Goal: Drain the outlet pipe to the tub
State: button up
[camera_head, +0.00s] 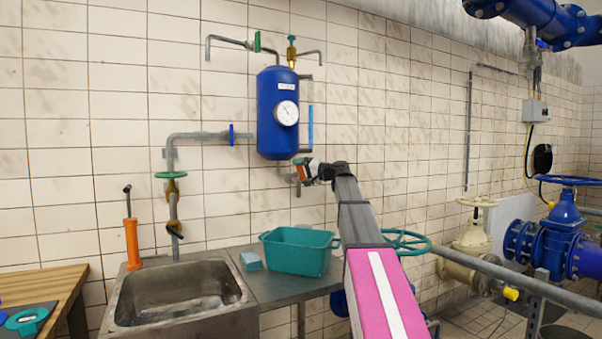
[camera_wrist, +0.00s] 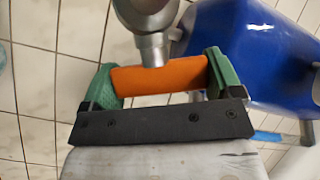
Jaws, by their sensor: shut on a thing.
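The blue tank (camera_head: 278,112) with a round gauge hangs on the tiled wall. Below it, near the outlet pipe (camera_head: 299,187), my gripper (camera_head: 308,169) is at an orange valve handle (camera_head: 301,173). In the wrist view the green fingers of my gripper (camera_wrist: 162,82) are shut on the orange handle (camera_wrist: 135,80), one at each end. A grey metal fitting (camera_wrist: 150,45) meets the handle from above. The teal tub (camera_head: 300,252) stands on the counter, below the tank and outlet. The tub's inside is mostly hidden, and I cannot see any water.
A steel sink (camera_head: 175,296) is left of the tub, with a small teal block (camera_head: 251,261) between them on the counter (camera_head: 285,289). An orange hand pump (camera_head: 131,243) stands behind the sink. Blue and cream valves (camera_head: 565,235) and pipes fill the right.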

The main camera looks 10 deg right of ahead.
jog(key=shift+m+h, duration=1.3)
jog(key=shift+h, duration=0.1)
jog(key=o, duration=0.7)
jog(key=shift+o, duration=0.2)
jog(key=shift+w, duration=0.1)
